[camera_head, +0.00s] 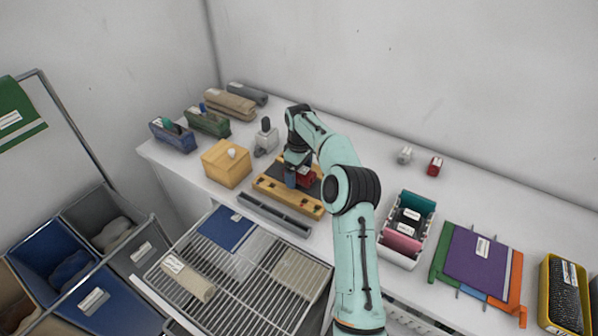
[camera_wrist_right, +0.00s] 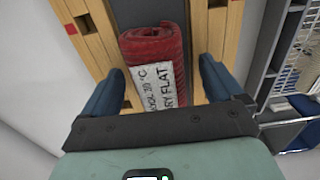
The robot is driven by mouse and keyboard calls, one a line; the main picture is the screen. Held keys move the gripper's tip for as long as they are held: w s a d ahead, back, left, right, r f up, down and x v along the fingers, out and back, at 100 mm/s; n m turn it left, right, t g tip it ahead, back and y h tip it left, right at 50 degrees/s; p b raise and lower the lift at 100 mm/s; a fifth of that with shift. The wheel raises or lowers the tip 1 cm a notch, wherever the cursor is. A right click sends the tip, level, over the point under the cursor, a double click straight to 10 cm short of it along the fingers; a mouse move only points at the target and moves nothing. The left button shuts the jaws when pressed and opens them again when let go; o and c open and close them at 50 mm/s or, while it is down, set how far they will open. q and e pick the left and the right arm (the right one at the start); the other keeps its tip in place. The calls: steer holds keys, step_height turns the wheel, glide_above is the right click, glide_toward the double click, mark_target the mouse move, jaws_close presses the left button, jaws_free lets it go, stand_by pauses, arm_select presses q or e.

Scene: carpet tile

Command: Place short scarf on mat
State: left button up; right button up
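A rolled red knit piece (camera_head: 307,178), likely the short scarf, lies on the dark strip of a wooden frame (camera_head: 268,188). In the right wrist view the red roll (camera_wrist_right: 153,48) carries a white label reading in part "DRY FLAT". My right gripper (camera_head: 299,174) is over it; in the wrist view its blue fingers (camera_wrist_right: 160,78) stand apart on either side of the roll's near end, with a gap at the right finger. A blue flat piece (camera_head: 227,228) and a pale one (camera_head: 302,272) lie on the wire rack; I cannot tell which is the mat. My left gripper is out of view.
The wire rack (camera_head: 238,291) also holds a beige roll (camera_head: 188,279). A wooden box (camera_head: 226,163), several rolls and holders stand at the back left. A white basket (camera_head: 407,229), purple folded cloth (camera_head: 477,256) and yellow bin (camera_head: 564,294) are right. Blue bins (camera_head: 60,255) stand lower left.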

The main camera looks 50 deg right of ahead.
steer(key=shift+r, duration=0.15)
step_height(320, 180, up, 10)
steer(key=shift+w+r+p, duration=0.15)
steer(key=shift+r+p, duration=0.05)
steer(key=shift+p, duration=0.9)
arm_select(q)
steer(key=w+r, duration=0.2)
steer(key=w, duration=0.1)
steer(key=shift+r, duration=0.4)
arm_select(e)
steer(key=shift+s+r, duration=0.25)
steer(key=shift+r, duration=0.55)
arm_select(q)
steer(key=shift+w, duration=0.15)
arm_select(e)
steer(key=shift+w, duration=0.1)
